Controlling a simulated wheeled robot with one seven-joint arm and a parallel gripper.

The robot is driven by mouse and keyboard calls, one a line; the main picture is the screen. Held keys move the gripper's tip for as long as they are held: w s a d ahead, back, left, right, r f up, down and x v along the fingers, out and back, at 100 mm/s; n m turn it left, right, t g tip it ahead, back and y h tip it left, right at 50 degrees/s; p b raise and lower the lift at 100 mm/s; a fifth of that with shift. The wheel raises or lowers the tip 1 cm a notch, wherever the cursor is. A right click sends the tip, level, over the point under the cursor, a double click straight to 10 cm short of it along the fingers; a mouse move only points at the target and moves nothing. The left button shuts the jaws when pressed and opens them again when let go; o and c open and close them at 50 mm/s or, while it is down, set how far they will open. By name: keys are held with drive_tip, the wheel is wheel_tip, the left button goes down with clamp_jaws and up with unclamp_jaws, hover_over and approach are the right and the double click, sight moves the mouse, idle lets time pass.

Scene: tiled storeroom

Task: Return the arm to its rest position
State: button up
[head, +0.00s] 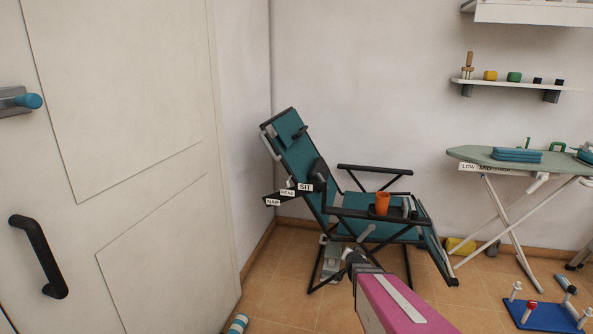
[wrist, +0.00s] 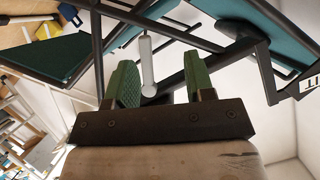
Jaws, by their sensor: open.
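My arm (head: 395,303), with a pink cover, reaches up from the bottom of the head view toward the reclining chair. My gripper (wrist: 160,75) has two green fingers standing apart in the wrist view. A pale rod with a rounded end (wrist: 147,62) shows between the fingers in that picture, with gaps on both sides; I cannot tell its depth. The teal chair (head: 298,150) has a black frame and stands reclined near the corner. Its teal fabric (wrist: 50,55) and dark bars also show in the wrist view. In the head view, the fingertips are not clear.
An orange cup (head: 382,202) stands at the chair's armrest. Label plates, including SIT (head: 305,187), are beside the backrest. A door (head: 120,160) fills the left. An ironing board (head: 470,154) stands right, with a blue pegged board (head: 545,317) on the floor. Tiles between are partly clear.

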drive_tip(key=s+a+r+n+g, duration=0.2)
drive_tip(key=s+g, duration=0.2)
drive_tip(key=s, duration=0.3)
drive_tip(key=s+a+r+n+g+y, duration=0.1)
drive_tip(key=s+a+r+n+g, duration=0.1)
drive_tip(key=s+g, duration=0.3)
drive_tip(key=s+a+r+n+g, duration=0.2)
drive_tip(key=s+a+g, duration=0.2)
drive_tip(key=s, duration=0.7)
drive_tip(key=shift+a+r+y, duration=0.15)
drive_tip(key=shift+r+y, duration=0.15)
drive_tip(key=shift+c, duration=0.3)
idle(0.5)
